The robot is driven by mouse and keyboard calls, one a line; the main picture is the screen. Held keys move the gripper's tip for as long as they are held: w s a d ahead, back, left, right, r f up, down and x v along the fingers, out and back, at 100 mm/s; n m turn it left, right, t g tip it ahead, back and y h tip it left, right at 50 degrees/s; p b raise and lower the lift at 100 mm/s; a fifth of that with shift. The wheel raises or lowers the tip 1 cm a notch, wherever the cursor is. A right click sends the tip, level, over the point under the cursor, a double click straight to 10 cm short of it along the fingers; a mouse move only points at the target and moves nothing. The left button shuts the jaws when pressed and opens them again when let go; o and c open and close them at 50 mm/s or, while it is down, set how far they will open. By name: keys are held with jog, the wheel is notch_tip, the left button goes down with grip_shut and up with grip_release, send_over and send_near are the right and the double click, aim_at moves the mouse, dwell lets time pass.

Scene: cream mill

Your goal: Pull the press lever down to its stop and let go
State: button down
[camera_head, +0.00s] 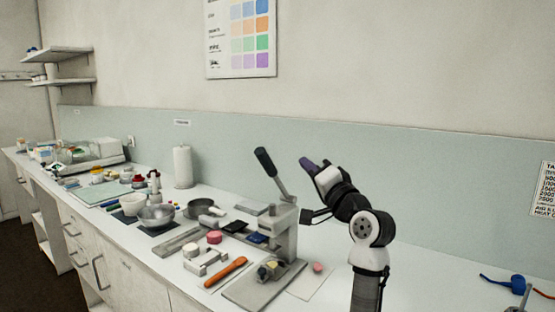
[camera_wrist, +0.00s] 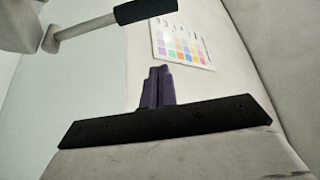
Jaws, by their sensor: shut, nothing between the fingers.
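The press (camera_head: 283,238) is a grey metal frame on a flat base on the bench. Its lever (camera_head: 265,161) has a black grip on a pale rod and slants up and left from the top of the press. My gripper (camera_head: 307,165) is at about the height of the lever, to its right in the head view, with a visible gap between them. Its purple fingers are shut and empty. In the wrist view the shut fingers (camera_wrist: 157,88) point up the picture, and the lever's black grip (camera_wrist: 146,10) shows beyond them at the top, apart from them.
A pink piece (camera_head: 317,267) lies right of the press base. A colour chart (camera_head: 241,38) hangs on the wall behind.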

jog(key=p, duration=0.6)
send_over(274, 176)
jog(key=s, duration=0.2)
jog(key=shift+w+d+r, duration=0.15)
jog(key=shift+d+r, duration=0.2)
jog(key=shift+d, duration=0.05)
